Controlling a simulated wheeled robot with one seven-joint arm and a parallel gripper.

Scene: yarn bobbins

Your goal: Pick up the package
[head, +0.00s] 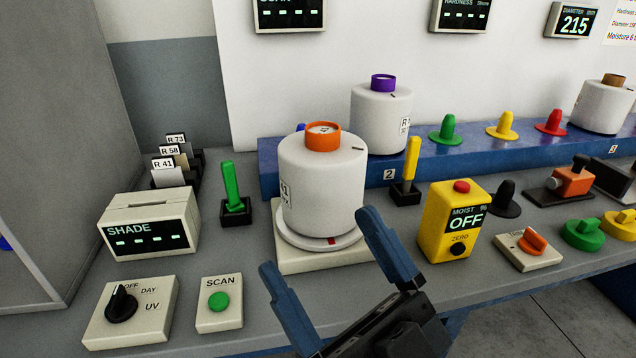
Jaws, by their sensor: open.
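A large white yarn package (322,185) with an orange core on top stands upright on a round plate over a pale square base (305,262). A label shows on its left side. A second white package (381,118) with a purple core stands behind it on the blue ledge. A third white package (602,105) with a brown core stands on the ledge at far right. I cannot tell from the picture which one the task means. My gripper (318,240) is open, its two blue fingers in front of the orange-cored package. Nothing is held between them.
A shade box (150,225), a dial box (130,312) and a scan button box (219,303) sit at left. Green (233,195) and yellow (407,172) levers flank the package. A yellow moisture meter (453,222) stands at right. A grey panel (65,130) bounds the left.

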